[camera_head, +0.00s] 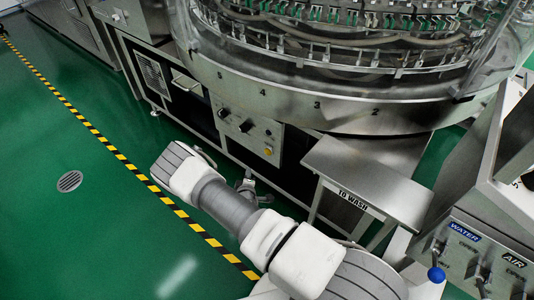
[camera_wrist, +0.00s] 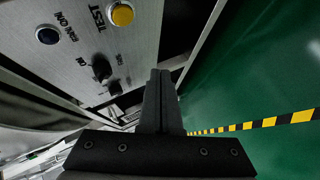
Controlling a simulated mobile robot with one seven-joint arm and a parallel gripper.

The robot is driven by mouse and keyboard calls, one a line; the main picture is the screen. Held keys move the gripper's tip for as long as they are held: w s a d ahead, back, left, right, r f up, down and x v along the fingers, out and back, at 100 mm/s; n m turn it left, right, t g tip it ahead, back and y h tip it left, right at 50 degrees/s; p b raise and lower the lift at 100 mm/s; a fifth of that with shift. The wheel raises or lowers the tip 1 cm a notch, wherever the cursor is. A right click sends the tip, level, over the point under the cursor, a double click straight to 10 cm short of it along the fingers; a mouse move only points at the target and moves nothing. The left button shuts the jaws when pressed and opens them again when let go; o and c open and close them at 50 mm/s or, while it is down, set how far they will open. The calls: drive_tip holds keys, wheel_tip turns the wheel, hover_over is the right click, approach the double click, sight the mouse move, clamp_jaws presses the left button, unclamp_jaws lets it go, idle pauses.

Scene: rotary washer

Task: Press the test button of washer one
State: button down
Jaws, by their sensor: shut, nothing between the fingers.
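The rotary washer (camera_head: 330,112) is a large round steel machine with a clear guard. Its control panel (camera_head: 245,125) is on the front below the rim. The yellow test button (camera_head: 268,151) is at the panel's lower right; in the wrist view the yellow button (camera_wrist: 122,14) sits at the top beside the word TEST. My gripper (camera_wrist: 160,72) is shut and empty, its fingertips apart from the button in the picture. In the head view my gripper (camera_head: 248,188) is partly hidden by my arm, below the panel.
A steel shelf marked TO WASH (camera_head: 365,180) juts out right of the panel. A WATER and AIR station (camera_head: 480,250) stands at the lower right. Green floor (camera_head: 60,130) is clear at left.

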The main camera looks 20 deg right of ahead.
drive_tip(key=w+d, duration=0.5)
drive_tip(key=d, duration=0.2)
drive_tip(key=shift+b, duration=0.35)
drive_tip(key=shift+w+d, duration=0.1)
idle(1.8)
drive_tip(key=shift+w+d, duration=0.15)
drive_tip(key=shift+d, duration=0.1)
drive_tip(key=shift+w+d+b, duration=0.3)
drive_tip(key=shift+d+b, duration=0.05)
drive_tip(key=shift+b, duration=0.1)
idle(0.8)
drive_tip(key=shift+s+a, duration=0.55)
drive_tip(key=shift+a, duration=0.15)
drive_tip(key=shift+s+a, duration=0.75)
drive_tip(key=shift+a, duration=0.25)
drive_tip(key=shift+s+a, duration=0.7)
drive_tip(key=shift+a, duration=0.3)
